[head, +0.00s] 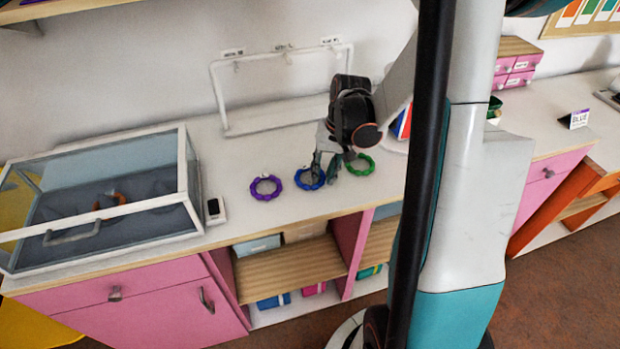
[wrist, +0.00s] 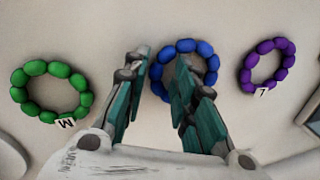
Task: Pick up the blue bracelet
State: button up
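The blue bracelet (head: 303,186), a ring of round beads, lies flat on the white counter between a purple and a green one. In the wrist view the blue bracelet (wrist: 185,46) shows behind my fingers, which partly cover it. My gripper (head: 325,170) is low over its right side in the head view. In the wrist view my gripper (wrist: 162,58) is open, with one finger over the ring's middle and the other just outside its left side. The near beads are partly hidden, and I cannot tell whether the fingers touch it.
The purple bracelet (head: 253,187) lies left and the green bracelet (head: 373,163) right, close to my gripper. A glass display case (head: 190,195) stands at the left. A white rack (head: 216,92) stands behind. A small white device (head: 214,211) sits near the front edge.

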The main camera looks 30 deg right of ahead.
aim_at(324, 175)
grip_shut()
jog(key=shift+r, duration=0.1)
jog(key=w+a+p+v, duration=0.1)
jog(key=p+v, duration=0.2)
jog(key=v, duration=0.6)
jog(key=w+a+p+v, duration=0.1)
jog(key=a+p+v, duration=0.1)
jog(key=v, duration=0.8)
jog(key=shift+r+p, duration=0.6)
jog(key=shift+p, duration=0.05)
